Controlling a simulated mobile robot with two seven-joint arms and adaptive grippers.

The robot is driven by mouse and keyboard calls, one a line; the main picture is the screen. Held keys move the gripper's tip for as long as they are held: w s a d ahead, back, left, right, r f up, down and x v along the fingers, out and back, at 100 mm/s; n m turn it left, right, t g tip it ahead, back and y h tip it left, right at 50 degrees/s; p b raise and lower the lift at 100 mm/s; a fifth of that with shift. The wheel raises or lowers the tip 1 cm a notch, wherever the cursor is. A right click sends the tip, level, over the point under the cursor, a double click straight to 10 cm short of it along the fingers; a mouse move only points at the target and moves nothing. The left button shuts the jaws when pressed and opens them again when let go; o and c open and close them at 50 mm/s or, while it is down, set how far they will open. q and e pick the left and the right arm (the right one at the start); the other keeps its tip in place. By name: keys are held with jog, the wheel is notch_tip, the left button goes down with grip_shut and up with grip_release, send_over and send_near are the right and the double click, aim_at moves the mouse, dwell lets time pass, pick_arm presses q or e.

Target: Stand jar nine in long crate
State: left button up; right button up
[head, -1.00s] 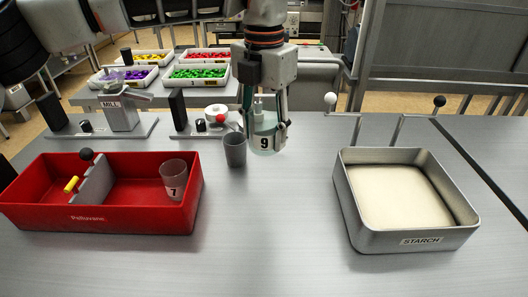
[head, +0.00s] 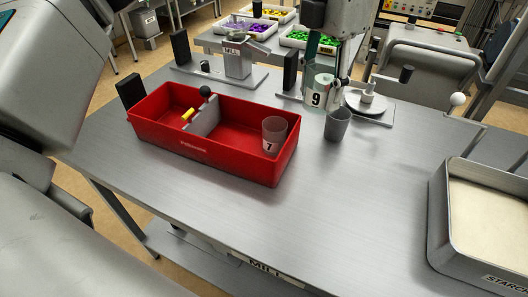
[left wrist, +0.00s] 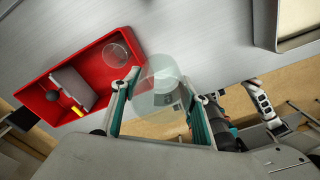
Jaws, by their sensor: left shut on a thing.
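Jar nine (head: 316,97) is a clear, pale bluish jar with a "9" label. My left gripper (head: 326,80) is shut on it and holds it roughly upright, to the right of and behind the long red crate (head: 215,160). In the left wrist view the jar (left wrist: 158,88) sits between the two teal-padded fingers, with the crate (left wrist: 48,80) to its left. A grey divider (head: 203,118) splits the crate. Jar seven (head: 274,132) stands in the right compartment; a yellow piece (head: 188,114) is near the divider. My right gripper is not seen.
A grey cup (head: 338,124) stands just below jar nine in the picture. The mill (head: 238,62) and a small round-plated device (head: 368,100) are behind. A metal starch tray (head: 440,225) is at the right. The bench in front of the crate is clear.

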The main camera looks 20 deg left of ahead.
pick_arm(q)
jog(key=s+a+p, duration=0.1)
jog(key=s+a, duration=0.3)
jog(key=a, duration=0.7)
jog(key=shift+n, duration=0.3)
jog(key=f, duration=2)
jog(key=shift+w+d, duration=0.15)
jog(key=shift+d, duration=0.05)
jog(key=shift+f, duration=0.1)
jog(key=o, duration=0.8)
